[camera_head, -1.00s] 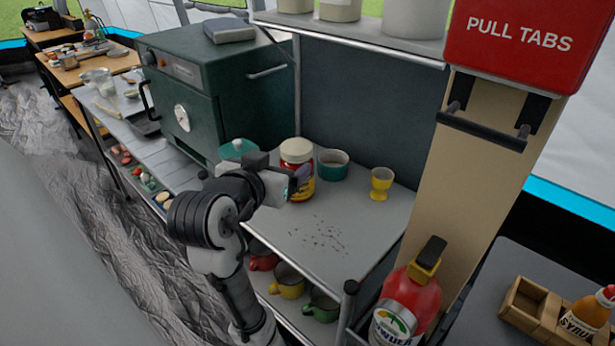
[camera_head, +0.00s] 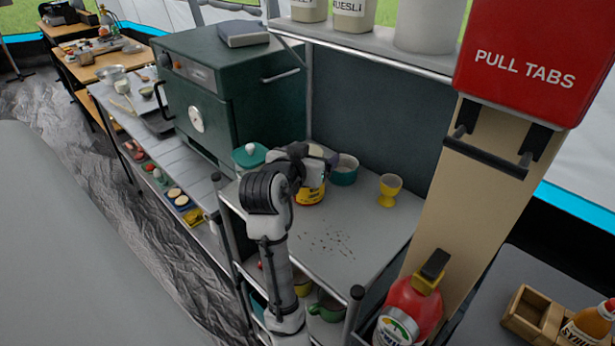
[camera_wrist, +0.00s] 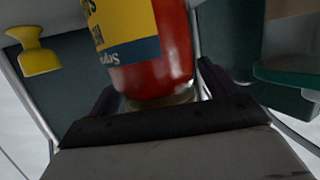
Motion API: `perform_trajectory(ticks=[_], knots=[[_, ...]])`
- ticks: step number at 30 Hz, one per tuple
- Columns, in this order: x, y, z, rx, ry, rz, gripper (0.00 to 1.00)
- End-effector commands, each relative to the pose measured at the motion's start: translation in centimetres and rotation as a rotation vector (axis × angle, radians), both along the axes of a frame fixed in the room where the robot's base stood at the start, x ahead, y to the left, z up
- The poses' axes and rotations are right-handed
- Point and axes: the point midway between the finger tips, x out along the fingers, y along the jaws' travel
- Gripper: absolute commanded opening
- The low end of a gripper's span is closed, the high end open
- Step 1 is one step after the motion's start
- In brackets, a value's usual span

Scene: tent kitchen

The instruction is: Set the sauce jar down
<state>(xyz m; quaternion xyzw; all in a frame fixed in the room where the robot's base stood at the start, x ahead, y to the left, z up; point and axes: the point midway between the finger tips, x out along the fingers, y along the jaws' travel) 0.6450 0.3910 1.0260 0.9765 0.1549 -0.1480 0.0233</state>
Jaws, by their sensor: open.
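The sauce jar (camera_head: 311,192) stands upright on the grey metal worktop, partly hidden behind my arm. It is red with a yellow and blue label. In the wrist view the jar (camera_wrist: 160,50) fills the upper middle, directly ahead of my gripper (camera_wrist: 158,90). The dark fingers are open, one on each side of the jar's near end. I cannot tell whether either finger touches it. In the head view my gripper (camera_head: 312,160) is at the jar, with the fingers mostly hidden.
The green oven (camera_head: 225,95) is at the left. The worktop front (camera_head: 345,255) is clear except for dark specks.

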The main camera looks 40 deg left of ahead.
Motion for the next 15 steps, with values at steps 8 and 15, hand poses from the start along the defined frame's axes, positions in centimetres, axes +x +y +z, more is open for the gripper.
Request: perform_trajectory(ticks=[8, 15], knots=[[-0.04, -0.01, 0.02, 0.0, -0.001, 0.0, 0.61], [-0.05, -0.01, 0.03, 0.0, -0.001, 0.0, 0.3]])
